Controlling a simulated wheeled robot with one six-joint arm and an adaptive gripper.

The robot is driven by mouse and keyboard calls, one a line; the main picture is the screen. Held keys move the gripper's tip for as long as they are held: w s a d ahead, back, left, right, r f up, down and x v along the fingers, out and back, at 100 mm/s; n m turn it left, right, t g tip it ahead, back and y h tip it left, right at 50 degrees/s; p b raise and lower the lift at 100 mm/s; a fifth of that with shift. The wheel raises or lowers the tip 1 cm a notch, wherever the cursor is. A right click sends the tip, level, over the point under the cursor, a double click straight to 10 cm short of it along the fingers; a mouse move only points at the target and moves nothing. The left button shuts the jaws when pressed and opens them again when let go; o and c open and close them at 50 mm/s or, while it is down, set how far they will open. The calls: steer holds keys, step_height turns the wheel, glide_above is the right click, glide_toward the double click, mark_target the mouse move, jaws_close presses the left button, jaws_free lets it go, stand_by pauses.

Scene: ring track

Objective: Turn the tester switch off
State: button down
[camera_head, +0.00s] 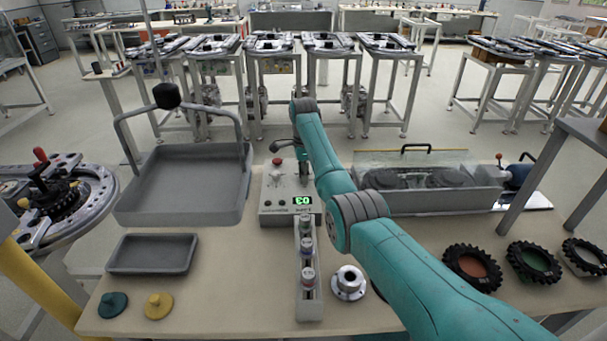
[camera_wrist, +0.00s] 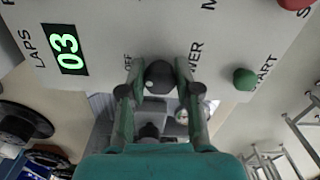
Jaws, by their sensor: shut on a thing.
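The tester box (camera_head: 268,209) is a light grey control box in the middle of the bench, with a lit green display (camera_head: 302,201). In the wrist view its panel (camera_wrist: 125,25) fills the top, and the display (camera_wrist: 64,49) reads 03 beside the word LAPS. The tester switch is a dark round knob (camera_wrist: 159,75) between the partly hidden labels OFF and POWER. My gripper (camera_wrist: 159,82) is shut on this knob, one finger on each side. In the head view the gripper (camera_head: 302,172) is at the box, largely hidden by my arm. The knob's turned position is unclear.
A green START button (camera_wrist: 245,79) is right of the knob, and a red button (camera_wrist: 293,4) is at the corner. A narrow rack (camera_head: 309,305) stands before the box. A grey tray (camera_head: 180,190) is left, a clear-covered unit (camera_head: 430,200) right.

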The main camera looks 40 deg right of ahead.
steer(key=c, duration=0.8)
jaws_free()
step_height(320, 180, up, 12)
stand_by(0.4)
